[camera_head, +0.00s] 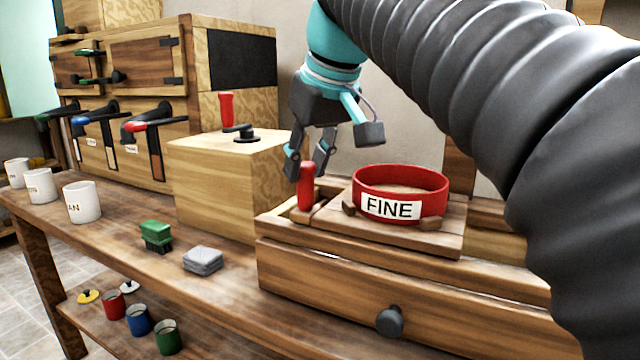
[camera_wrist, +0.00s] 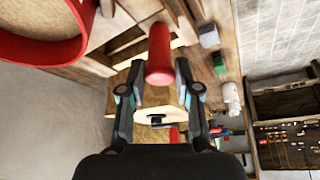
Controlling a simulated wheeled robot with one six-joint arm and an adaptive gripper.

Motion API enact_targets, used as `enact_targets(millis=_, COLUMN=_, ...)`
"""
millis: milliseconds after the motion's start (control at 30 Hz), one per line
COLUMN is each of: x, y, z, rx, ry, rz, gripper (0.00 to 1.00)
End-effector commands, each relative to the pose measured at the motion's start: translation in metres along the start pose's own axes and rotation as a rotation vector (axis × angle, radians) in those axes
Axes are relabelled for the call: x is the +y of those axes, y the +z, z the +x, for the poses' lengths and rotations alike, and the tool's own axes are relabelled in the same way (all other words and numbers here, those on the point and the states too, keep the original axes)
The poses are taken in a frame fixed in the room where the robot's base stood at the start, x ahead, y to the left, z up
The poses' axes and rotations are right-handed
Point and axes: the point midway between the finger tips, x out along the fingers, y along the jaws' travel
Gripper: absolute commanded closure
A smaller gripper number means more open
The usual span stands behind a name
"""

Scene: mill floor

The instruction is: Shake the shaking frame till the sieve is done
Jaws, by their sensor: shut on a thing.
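The red sieve (camera_head: 400,182) labelled FINE sits on the wooden shaking frame (camera_head: 452,244), held between small wooden blocks. Pale material lies inside it. Part of the sieve also shows at the upper left of the wrist view (camera_wrist: 78,45). A red upright handle (camera_head: 306,188) stands at the frame's left end, and it shows in the wrist view (camera_wrist: 159,55). My gripper (camera_head: 306,165) points down with its fingers on either side of the handle's top, shut on it. In the wrist view the fingers (camera_wrist: 158,85) flank the handle.
The frame rests on a wooden box with a drawer knob (camera_head: 389,320). A wooden mill box with a crank (camera_head: 240,133) stands close behind to the left. A green brush (camera_head: 156,236), folded grey cloth (camera_head: 203,260) and white mugs (camera_head: 82,202) are on the bench. Small coloured tins (camera_head: 137,320) stand on the lower shelf.

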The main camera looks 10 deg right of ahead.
Motion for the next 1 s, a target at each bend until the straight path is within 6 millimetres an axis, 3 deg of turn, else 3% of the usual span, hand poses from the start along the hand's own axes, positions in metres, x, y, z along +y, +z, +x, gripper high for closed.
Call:
enact_targets(millis=500, x=-0.033, y=-0.052, z=0.025, rx=-0.001, ry=-0.001, rz=-0.001, gripper=0.93)
enact_targets(millis=867, x=-0.035, y=-0.054, z=0.026, rx=0.000, ry=0.001, rz=0.001, gripper=0.93)
enact_targets(millis=1000, x=-0.029, y=-0.046, z=0.023, rx=0.000, ry=0.002, rz=0.003, gripper=0.93)
